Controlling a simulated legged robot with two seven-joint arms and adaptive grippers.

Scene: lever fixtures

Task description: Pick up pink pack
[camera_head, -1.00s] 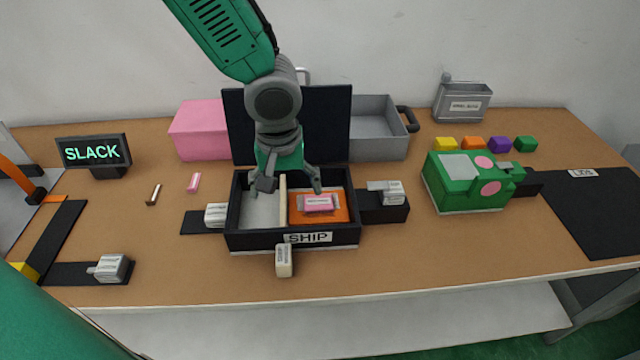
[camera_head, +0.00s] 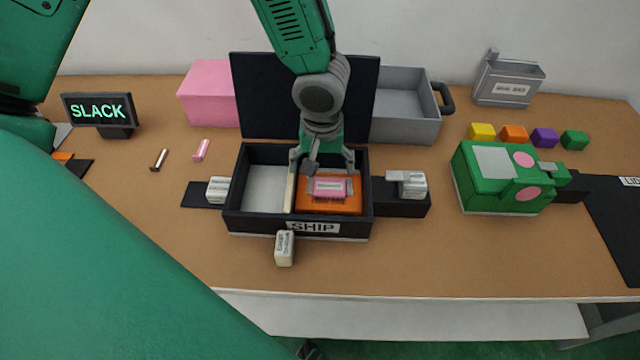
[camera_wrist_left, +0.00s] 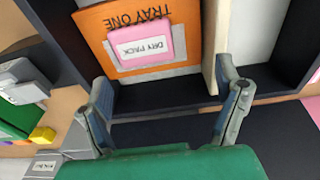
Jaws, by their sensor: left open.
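The pink pack (camera_head: 330,188), labelled DRY PACK in the left wrist view (camera_wrist_left: 138,44), lies on an orange tray (camera_head: 312,205) in the right compartment of the black SHIP box (camera_head: 258,221). The tray reads TRAY ONE in the left wrist view (camera_wrist_left: 92,22). My left gripper (camera_head: 325,165) points down over that compartment, open, just behind the pack in the head view. In the left wrist view its spread fingers (camera_wrist_left: 167,100) have nothing between them, and the pack is beyond them. My right gripper is not in view.
A cream divider (camera_head: 291,187) splits the box; its left compartment looks empty. The raised black lid (camera_head: 265,95) stands behind. Grey latch blocks (camera_head: 218,189) (camera_head: 412,184) flank the box. A green and pink fixture (camera_head: 490,180) stands to the right. The table front is mostly clear.

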